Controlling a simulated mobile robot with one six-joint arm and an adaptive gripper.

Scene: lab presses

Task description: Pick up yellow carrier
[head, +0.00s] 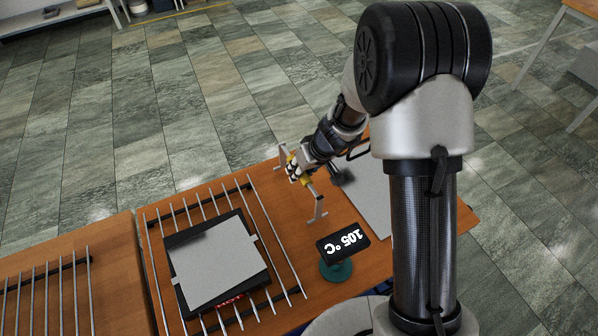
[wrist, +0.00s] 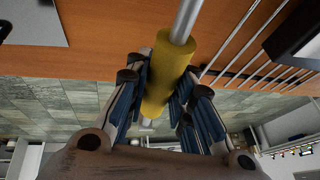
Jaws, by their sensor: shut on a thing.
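The yellow carrier is a metal bar with a yellow grip and pale forked ends; in the head view one end (head: 318,207) points down over the wooden table. In the wrist view its yellow grip (wrist: 172,70) lies between the blue-padded fingers, with the metal rod running out beyond. My gripper (head: 297,166) is shut around this grip, and it also shows in the wrist view (wrist: 163,88). The arm hides part of the carrier in the head view. I cannot tell exactly how far the carrier is above the table.
A rack of metal rods (head: 265,225) holds a black-framed plate with a grey sheet (head: 215,262) and a red "HOT" label. A grey plate (head: 372,200) lies at right. Another table (head: 110,240) is at left.

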